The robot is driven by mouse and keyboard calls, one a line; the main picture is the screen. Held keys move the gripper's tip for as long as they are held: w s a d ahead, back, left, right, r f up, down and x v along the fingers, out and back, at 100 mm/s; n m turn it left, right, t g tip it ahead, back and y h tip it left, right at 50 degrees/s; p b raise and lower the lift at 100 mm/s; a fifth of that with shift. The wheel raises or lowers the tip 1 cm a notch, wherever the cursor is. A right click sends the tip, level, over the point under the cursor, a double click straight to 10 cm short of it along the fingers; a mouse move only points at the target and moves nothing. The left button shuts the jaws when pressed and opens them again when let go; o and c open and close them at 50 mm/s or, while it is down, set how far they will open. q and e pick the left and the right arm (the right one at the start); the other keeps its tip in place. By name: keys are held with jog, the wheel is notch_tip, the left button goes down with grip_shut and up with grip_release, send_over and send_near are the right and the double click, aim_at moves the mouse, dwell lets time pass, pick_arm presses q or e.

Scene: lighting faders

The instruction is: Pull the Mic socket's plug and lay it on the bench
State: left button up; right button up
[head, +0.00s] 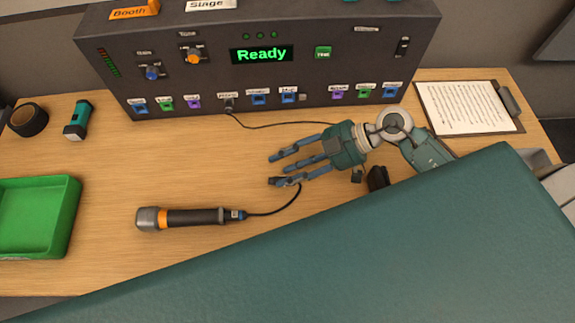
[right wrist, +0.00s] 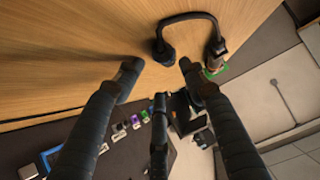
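A microphone (head: 190,217) lies on the bench (head: 120,180), with a blue plug (head: 237,215) at its tail. Its cable (head: 275,211) curves up to my right gripper (head: 275,165), where its far end is hidden by a finger. In the right wrist view a black plug (right wrist: 163,50) on a cable (right wrist: 190,16) lies on the bench just beyond the spread fingertips of my right gripper (right wrist: 157,75), apart from them. The console's sockets, such as a blue one (head: 288,97), have labels too small to read. My left gripper is not in view.
The grey console (head: 200,75), its display (head: 262,54) reading Ready, stands at the back. A black plug (head: 229,104) sits in it, its cable running right. A clipboard (head: 470,108) lies right; a green tray (head: 70,215), tape roll (head: 28,120) and teal item (head: 78,120) are left.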

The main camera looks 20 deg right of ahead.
jog(key=v, duration=1.2)
dwell(0.6)
